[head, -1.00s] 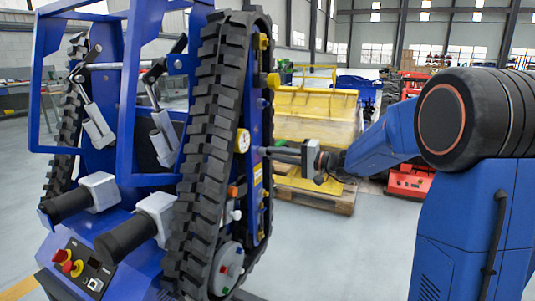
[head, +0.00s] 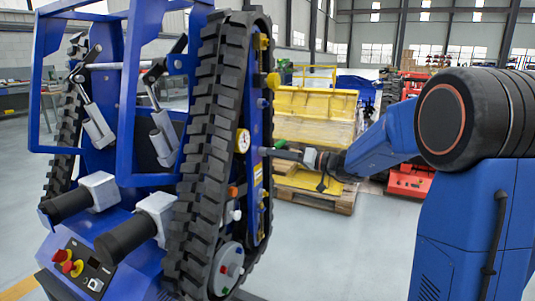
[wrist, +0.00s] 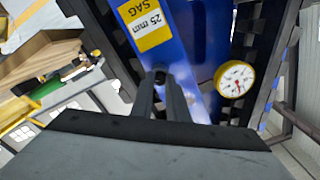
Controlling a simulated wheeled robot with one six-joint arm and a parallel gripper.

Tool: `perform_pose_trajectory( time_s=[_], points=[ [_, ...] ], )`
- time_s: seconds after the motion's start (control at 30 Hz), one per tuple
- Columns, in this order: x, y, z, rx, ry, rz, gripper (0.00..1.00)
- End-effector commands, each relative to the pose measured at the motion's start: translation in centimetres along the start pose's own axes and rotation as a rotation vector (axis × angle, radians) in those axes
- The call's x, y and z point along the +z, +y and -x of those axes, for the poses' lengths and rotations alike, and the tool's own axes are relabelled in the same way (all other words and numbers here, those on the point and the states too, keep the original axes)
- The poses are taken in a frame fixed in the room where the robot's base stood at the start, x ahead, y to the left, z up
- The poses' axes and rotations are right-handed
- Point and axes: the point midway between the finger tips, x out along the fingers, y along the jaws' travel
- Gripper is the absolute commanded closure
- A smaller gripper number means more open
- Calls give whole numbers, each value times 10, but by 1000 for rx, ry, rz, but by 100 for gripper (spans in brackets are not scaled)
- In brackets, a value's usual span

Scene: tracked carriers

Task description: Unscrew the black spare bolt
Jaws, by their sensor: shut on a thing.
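The black spare bolt (wrist: 160,75) shows as a small dark end between my fingertips in the wrist view, against the blue side plate of the tracked carrier. Its shank and thread are hidden. My gripper (wrist: 163,85) is shut on it, with the fingers pointing at the plate. In the head view my gripper (head: 274,152) reaches from the right to the carrier's blue side frame, just right of the dial gauge. The bolt cannot be made out there.
A yellow-rimmed dial gauge (wrist: 235,79) sits beside my fingers, and a yellow "25 mm SAG" label (wrist: 146,20) is above them. The black rubber track (head: 205,150) runs close by.

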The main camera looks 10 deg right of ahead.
Motion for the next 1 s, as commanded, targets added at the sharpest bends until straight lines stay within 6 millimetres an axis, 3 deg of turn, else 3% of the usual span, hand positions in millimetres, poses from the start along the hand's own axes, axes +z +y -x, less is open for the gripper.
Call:
perform_pose_trajectory(
  time_s=[0.07,0.1,0.13,0.47,1.0],
  points=[
    [0,0,0,-1,0,0,100],
    [0,0,0,-1,0,-1,81],
    [0,0,0,0,0,-1,74],
    [0,0,0,0,0,-20,73],
    [0,0,0,0,0,-546,73]
  ],
)
